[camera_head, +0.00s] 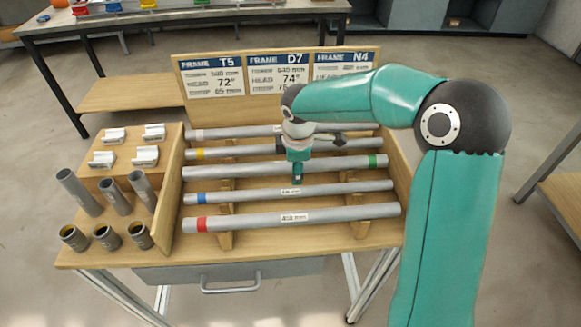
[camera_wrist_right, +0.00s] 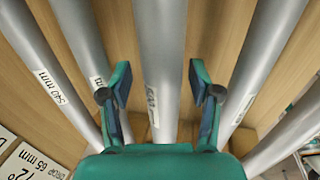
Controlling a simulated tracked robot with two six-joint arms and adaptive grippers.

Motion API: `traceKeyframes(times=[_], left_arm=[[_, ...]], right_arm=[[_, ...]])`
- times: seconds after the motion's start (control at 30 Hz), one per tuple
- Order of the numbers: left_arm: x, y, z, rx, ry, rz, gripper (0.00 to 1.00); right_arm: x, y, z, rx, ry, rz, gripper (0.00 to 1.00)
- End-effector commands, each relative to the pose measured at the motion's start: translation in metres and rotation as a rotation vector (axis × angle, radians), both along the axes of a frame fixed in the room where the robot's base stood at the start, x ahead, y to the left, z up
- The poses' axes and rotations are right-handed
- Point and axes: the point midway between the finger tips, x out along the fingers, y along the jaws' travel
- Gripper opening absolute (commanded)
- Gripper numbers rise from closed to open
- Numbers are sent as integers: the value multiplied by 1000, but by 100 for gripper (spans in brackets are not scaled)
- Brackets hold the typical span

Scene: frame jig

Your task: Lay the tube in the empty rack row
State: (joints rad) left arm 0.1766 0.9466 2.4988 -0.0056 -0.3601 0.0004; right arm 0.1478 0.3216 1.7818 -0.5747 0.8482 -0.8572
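A wooden rack (camera_head: 228,240) holds several grey tubes lying side by side. From back to front are a pink-banded tube (camera_head: 235,132), a yellow-banded tube (camera_head: 235,151), a tube with a green band at its right end (camera_head: 235,169), a blue-banded tube (camera_head: 240,196) and a red-banded tube (camera_head: 250,220). I cannot make out an empty row. My right gripper (camera_head: 297,180) points down over the middle of the rack. In the right wrist view the gripper (camera_wrist_right: 160,85) is open, its fingers either side of a labelled middle tube (camera_wrist_right: 160,50), apparently the green-banded one. My left gripper is out of view.
A signboard with FRAME cards (camera_head: 278,74) stands behind the rack. At left are a block with white clips (camera_head: 147,156) and several short grey pipe pieces (camera_head: 115,196). A drawer (camera_head: 230,272) is under the front edge. Another table (camera_head: 180,15) stands behind.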

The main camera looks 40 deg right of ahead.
Motion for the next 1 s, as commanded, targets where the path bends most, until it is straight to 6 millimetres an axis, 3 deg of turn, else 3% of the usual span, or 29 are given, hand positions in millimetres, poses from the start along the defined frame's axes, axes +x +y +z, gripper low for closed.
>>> traceKeyframes(times=[0.37,1.0], left_arm=[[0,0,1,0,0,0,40],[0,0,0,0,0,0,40]], right_arm=[[-1,1,5,0,0,0,64],[-18,13,108,0,-2,1,64]])
